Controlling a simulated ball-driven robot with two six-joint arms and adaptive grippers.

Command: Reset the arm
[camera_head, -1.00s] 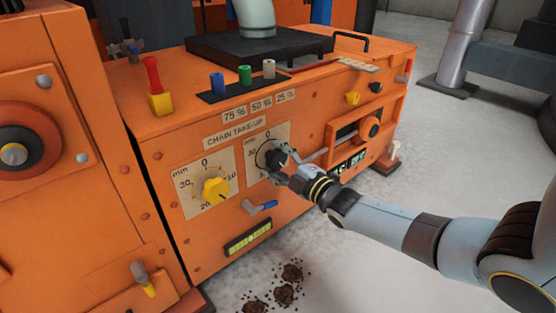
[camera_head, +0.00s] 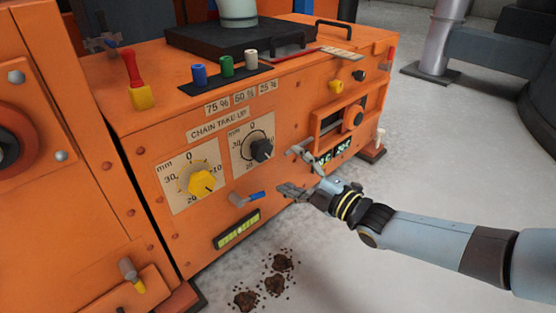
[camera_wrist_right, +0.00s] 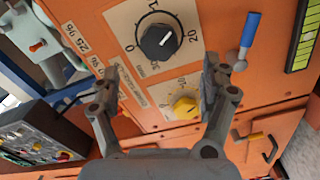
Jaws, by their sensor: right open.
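My right gripper (camera_head: 296,172) is open and empty in front of the orange machine's (camera_head: 150,130) front face, to the lower right of the black dial knob. In the right wrist view my gripper (camera_wrist_right: 165,85) shows its two fingers spread wide. The black knob (camera_head: 261,149) sits on a plate with a millimetre scale and also shows in the right wrist view (camera_wrist_right: 160,41), beyond the fingers and apart from them. The yellow knob (camera_head: 201,184) is on the plate to its left; it also shows in the wrist view (camera_wrist_right: 184,107). My left gripper is not in view.
A blue-tipped lever (camera_head: 247,198) and a green level gauge (camera_head: 237,229) lie just left of the gripper. Blue, green and white pegs (camera_head: 226,67) stand on top. Brown clumps (camera_head: 275,284) lie on the grey floor.

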